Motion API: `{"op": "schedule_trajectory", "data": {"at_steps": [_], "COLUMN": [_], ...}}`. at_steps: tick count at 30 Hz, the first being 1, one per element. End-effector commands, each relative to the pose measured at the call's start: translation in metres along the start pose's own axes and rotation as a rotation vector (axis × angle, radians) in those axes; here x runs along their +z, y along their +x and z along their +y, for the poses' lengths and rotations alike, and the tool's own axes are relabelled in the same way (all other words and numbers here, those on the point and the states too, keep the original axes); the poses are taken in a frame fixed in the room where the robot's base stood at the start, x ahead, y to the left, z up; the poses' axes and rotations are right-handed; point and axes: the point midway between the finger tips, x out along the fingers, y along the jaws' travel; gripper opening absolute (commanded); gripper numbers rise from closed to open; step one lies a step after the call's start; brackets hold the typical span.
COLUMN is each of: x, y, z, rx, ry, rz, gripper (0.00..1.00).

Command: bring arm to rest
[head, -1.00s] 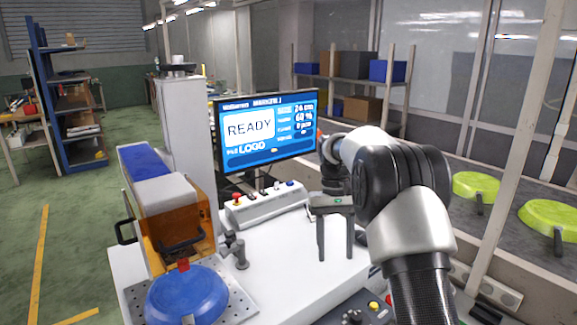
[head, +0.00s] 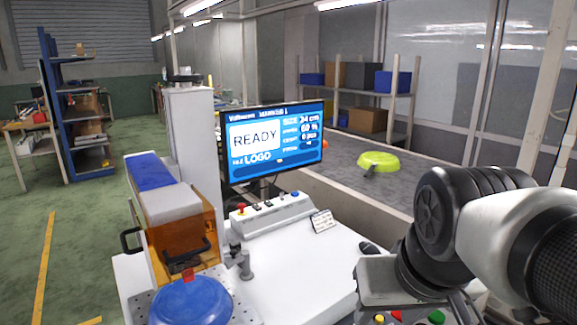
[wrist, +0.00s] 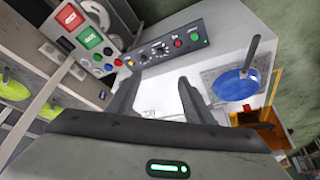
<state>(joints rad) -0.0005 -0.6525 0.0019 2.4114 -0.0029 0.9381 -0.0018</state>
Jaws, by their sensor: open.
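My gripper (wrist: 157,98) shows in the wrist view with its two dark fingers apart and nothing between them. It is above the white machine table. In the head view my arm fills the lower right, and the fingers cannot be made out there. A blue pan (head: 190,301) sits upside down on the perforated plate at the lower left. It also shows in the wrist view (wrist: 236,84) to the right of the fingers, apart from them.
The marking machine (head: 180,215) and a monitor (head: 273,140) reading READY stand on the table. A control box (head: 270,213) sits before the monitor. A conveyor (head: 330,185) behind carries a green pan (head: 378,161). Green floor is clear at left.

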Motion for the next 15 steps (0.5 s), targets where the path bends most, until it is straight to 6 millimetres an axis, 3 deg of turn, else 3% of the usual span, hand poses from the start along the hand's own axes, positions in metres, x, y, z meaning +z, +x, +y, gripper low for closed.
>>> {"op": "schedule_trajectory", "data": {"at_steps": [4, 5, 15], "x": [0.025, 0.014, -0.022], "y": [0.001, -0.016, -0.089], "z": [0.0, 0.0, 0.0], "rx": [-0.002, -0.002, -0.002], "ry": [0.008, 0.007, 0.006], "rz": [0.057, 0.053, 0.048], "gripper": [0.47, 0.47, 0.47]}}
